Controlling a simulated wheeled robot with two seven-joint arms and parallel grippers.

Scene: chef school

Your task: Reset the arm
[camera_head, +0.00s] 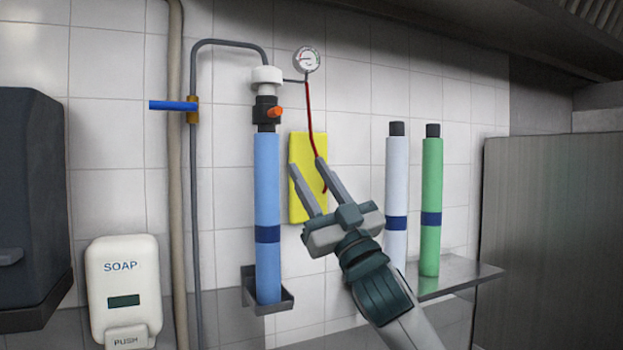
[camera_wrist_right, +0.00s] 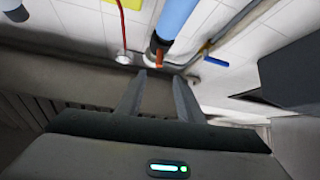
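My right gripper (camera_head: 307,164) is raised in front of the tiled wall, fingers pointing up and a little left. Its two fingers are apart with nothing between them. In the head view it overlaps the lower right of a yellow panel (camera_head: 298,200) and sits right of the blue cylinder (camera_head: 267,190). The right wrist view shows the open fingers (camera_wrist_right: 160,76), with the blue cylinder (camera_wrist_right: 178,18) and its orange knob (camera_wrist_right: 158,64) beyond them. I cannot tell whether the gripper touches the wall items. My left gripper is not in view.
A white cylinder (camera_head: 396,170) and a green cylinder (camera_head: 431,200) stand on a metal shelf (camera_head: 465,272) at right. A pressure gauge (camera_head: 306,60) with a red hose hangs above. A soap dispenser (camera_head: 123,285) and dark box (camera_head: 30,180) are at left.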

